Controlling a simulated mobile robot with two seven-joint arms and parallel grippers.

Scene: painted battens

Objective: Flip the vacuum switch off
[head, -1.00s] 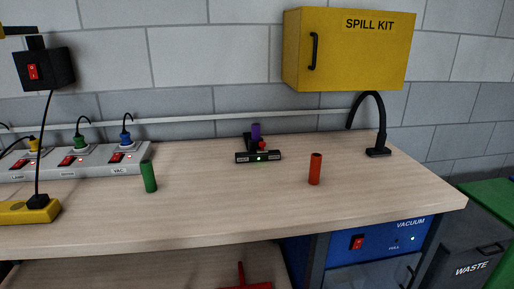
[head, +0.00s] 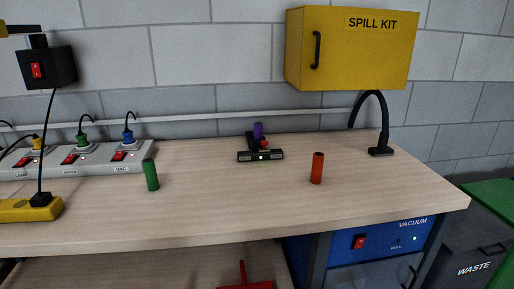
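The blue vacuum unit (head: 385,238), labelled VACUUM, sits under the right part of the bench. Its red rocker switch (head: 359,242) is on the left of its front panel, and a small green light shows at the panel's right. A power strip on the bench at the left has several red switches, one of them the VAC switch (head: 119,156) below a blue plug (head: 128,137). Which way the rockers are tipped is too small to tell. Neither of my grippers is in view.
A green cylinder (head: 151,175) and a red cylinder (head: 318,168) stand on the bench (head: 230,205), with a black device (head: 260,156) between them. A black hose (head: 381,130) rises at the back right. A yellow spill kit cabinet (head: 352,50) hangs above. The front middle is clear.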

